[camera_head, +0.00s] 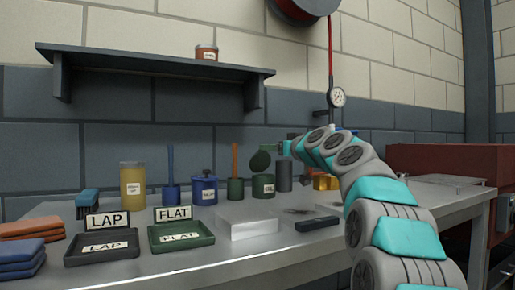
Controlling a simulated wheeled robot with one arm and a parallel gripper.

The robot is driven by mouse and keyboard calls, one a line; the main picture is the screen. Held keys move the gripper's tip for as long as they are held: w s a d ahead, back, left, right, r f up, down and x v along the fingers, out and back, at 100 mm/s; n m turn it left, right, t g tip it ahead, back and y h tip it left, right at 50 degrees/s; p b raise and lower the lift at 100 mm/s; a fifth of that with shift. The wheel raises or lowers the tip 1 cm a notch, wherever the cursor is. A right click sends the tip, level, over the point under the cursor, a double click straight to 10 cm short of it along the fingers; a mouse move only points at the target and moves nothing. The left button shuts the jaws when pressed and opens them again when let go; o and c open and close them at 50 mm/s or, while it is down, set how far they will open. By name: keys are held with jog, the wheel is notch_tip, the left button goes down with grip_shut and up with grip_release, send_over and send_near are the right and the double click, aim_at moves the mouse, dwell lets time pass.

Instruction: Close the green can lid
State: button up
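The green can (263,190) stands upright on the workbench, with a pale label on its front. Its round dark green lid (260,161) is raised and tilted above the can's rim, on the left side. My gripper (282,148) is at the end of my arm, just right of the lid and above the can. It is small in view, and I cannot tell whether it touches the lid or whether its fingers are open or shut.
A blue can (204,189) and a green pot with an orange-handled tool (235,188) stand left of the green can. A dark grey cylinder (284,176) stands close on its right. A pale block (247,222) lies in front. Labelled trays (180,236) are at front left.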

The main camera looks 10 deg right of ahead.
aim_at(259, 157)
jog(key=shift+p+x, duration=1.55)
jog(key=shift+x, duration=2.15)
grip_shut()
